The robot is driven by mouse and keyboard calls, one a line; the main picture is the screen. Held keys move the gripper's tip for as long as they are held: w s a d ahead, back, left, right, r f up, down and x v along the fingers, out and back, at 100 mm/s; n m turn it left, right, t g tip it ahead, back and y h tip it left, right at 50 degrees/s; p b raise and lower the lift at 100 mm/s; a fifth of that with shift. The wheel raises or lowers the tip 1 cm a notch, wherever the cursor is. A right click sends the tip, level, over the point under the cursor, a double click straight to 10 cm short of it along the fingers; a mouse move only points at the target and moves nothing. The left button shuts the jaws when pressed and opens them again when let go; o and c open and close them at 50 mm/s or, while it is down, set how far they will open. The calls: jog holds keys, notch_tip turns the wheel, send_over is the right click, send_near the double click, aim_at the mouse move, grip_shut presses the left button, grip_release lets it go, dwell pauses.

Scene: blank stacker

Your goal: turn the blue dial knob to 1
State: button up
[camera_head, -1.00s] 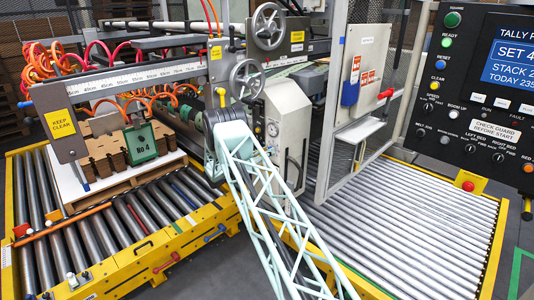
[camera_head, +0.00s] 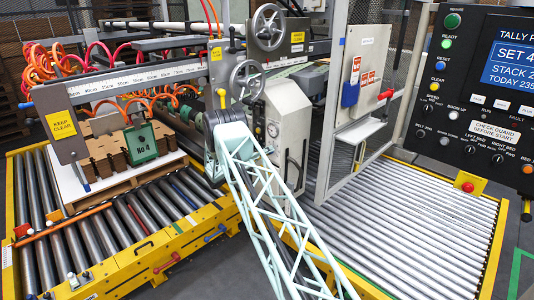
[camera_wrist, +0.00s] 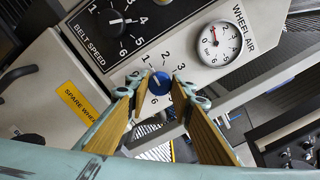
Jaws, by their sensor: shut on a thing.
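The blue dial knob (camera_wrist: 160,84) is in the middle of the wrist view, on a white panel with numbers around it. A pale pointer mark shows on its face, towards the upper left near the 1 and 2, but it is too small to read exactly. My gripper (camera_wrist: 163,85) has its two fingers, with tan inner pads, on either side of the knob and is shut on it. The fingers cover part of the number ring. In the head view my pale green lattice arm reaches to the machine, and the knob and fingertips cannot be made out.
A black belt speed dial (camera_wrist: 122,20) sits above left of the knob and a round wheel air gauge (camera_wrist: 219,43) above right. Handwheels (camera_head: 247,81) and a pale grey machine cabinet (camera_head: 290,120) stand close to my arm. Roller beds (camera_head: 400,225) lie on both sides.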

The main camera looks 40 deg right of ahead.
jog(key=shift+n, duration=0.3)
jog(key=o, duration=0.9)
jog(key=shift+c, duration=0.2)
jog(key=shift+a, duration=0.1)
jog(key=s+a, duration=0.1)
jog(key=a, duration=1)
jog(key=shift+a, duration=0.4)
jog(key=shift+s+r, duration=0.1)
jog(key=shift+r, duration=0.05)
